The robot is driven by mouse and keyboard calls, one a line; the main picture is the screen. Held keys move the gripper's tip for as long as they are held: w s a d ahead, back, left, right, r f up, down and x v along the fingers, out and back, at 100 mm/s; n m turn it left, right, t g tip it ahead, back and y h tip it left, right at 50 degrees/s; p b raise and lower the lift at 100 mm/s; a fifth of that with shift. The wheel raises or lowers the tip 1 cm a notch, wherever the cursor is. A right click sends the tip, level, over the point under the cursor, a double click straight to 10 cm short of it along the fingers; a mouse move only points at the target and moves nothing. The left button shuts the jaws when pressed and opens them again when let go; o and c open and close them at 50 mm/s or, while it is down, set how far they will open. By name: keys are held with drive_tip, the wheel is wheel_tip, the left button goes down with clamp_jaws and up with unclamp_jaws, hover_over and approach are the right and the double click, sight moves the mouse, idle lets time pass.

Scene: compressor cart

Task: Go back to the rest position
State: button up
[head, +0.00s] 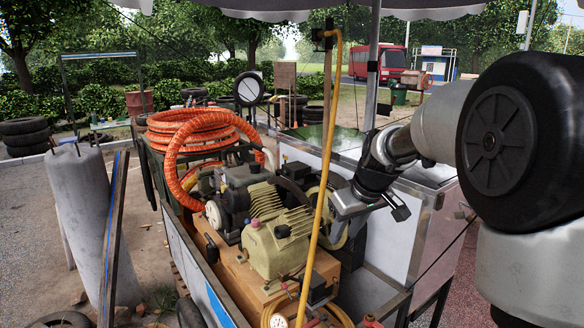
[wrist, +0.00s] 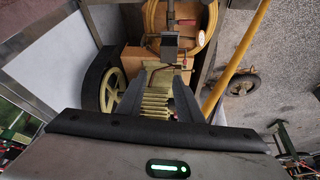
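My gripper (head: 346,212) hangs at the right of the compressor in the head view, just behind the yellow upright pole. In the wrist view my gripper (wrist: 160,86) has its two dark fingers apart, with finned yellow metal showing in the gap beyond them. Nothing is held between the fingers. The compressor (head: 275,243) has a yellow-cream body and sits on a wooden base; its fins also show in the wrist view (wrist: 157,105). The fingertips are hard to make out in the head view. Whether they touch the compressor cannot be told.
The yellow pole (head: 322,150) rises close to my gripper. A coiled orange hose (head: 195,130) lies at the cart's back left. Pale panels (head: 400,230) flank the cart on the right. A grey concrete cylinder (head: 82,220) stands at left.

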drive_tip(key=s+r+m+h+p, duration=0.1)
drive_tip(key=s+r+p, duration=0.1)
drive_tip(key=s+r, duration=0.4)
drive_tip(key=s+r+m+p, duration=0.1)
drive_tip(key=s+r, duration=0.3)
drive_tip(key=s, duration=0.5)
drive_tip(key=s+d+r+m+t+p, duration=0.1)
drive_tip(key=s+m+p, duration=0.2)
drive_tip(key=s, duration=1.2)
drive_tip(key=shift+s+d+h, duration=0.2)
drive_tip(key=shift+d+h, duration=0.1)
drive_tip(key=shift+h, duration=0.1)
drive_tip(key=shift+r, duration=0.1)
